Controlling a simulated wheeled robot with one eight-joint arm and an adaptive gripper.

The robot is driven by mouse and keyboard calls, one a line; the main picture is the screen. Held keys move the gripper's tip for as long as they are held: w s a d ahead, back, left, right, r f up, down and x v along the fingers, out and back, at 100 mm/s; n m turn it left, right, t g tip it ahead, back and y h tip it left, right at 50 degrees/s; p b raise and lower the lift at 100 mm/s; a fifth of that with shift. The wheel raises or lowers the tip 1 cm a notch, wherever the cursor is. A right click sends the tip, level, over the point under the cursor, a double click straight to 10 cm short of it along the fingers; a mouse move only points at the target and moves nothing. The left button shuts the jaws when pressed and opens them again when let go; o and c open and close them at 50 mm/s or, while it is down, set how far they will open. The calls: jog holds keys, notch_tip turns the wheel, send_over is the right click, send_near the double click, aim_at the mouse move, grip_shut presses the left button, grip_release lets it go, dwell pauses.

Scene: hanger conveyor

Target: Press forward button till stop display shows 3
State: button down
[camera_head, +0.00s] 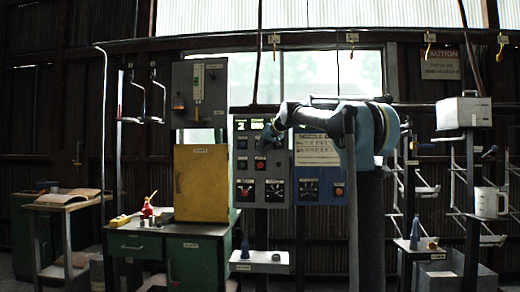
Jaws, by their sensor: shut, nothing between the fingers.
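A dark grey control panel (245,200) stands in the middle of the view.
A blue-grey panel (309,190) with a notice and knobs adjoins on the right, partly behind my arm. A yellow cabinet (201,183) stands on a green workbench (190,252) to the left. Yellow hooks (274,40) hang from an overhead rail. A small shelf (260,262) juts out below.

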jog(key=shift+w, duration=0.1)
dwell(0.4)
jog(key=shift+w, duration=0.25)
